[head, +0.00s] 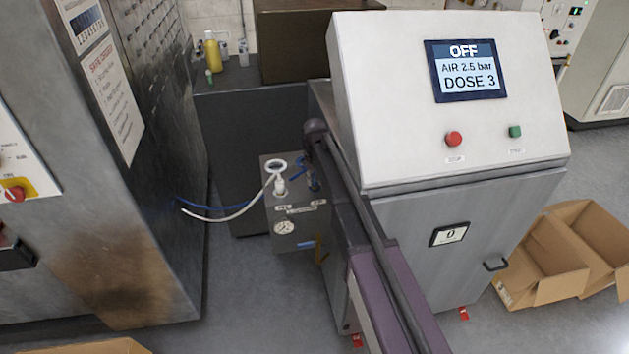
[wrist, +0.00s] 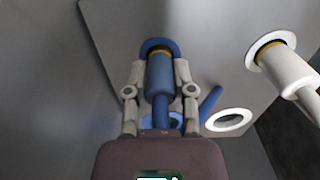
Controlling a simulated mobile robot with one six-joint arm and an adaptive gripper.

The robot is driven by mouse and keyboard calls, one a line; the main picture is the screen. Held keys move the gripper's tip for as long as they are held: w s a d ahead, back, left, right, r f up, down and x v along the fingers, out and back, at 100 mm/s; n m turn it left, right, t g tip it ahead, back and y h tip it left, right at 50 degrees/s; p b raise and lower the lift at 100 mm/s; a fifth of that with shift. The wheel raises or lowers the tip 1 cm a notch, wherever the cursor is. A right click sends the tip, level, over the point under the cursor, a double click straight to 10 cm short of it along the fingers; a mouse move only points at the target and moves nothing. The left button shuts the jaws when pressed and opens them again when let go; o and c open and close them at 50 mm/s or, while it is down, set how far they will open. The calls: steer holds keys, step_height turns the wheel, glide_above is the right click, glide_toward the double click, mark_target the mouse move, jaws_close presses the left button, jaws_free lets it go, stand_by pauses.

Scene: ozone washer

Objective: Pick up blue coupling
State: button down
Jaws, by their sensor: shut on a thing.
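The blue coupling (wrist: 160,80) is upright in the wrist view, with its blue hose running down toward my gripper's palm. My gripper (wrist: 160,68) has one finger on each side of the coupling and is shut on it. The coupling's far end is at a blue-ringed port (wrist: 157,43) on a grey panel, with a brass band showing between them. I cannot tell whether it is still seated. In the head view, my arm hides most of the gripper near the grey gauge box (head: 299,226).
A white coupling (wrist: 287,68) sits at a white-ringed port right of the blue one. An empty white ring (wrist: 229,120) is nearby. White and blue hoses trail left toward a metal cabinet (head: 170,190). A control cabinet (head: 440,240) stands close right; cardboard boxes (head: 545,262) lie beyond.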

steer(key=shift+r+p, duration=4.6)
steer(key=shift+r, duration=0.2)
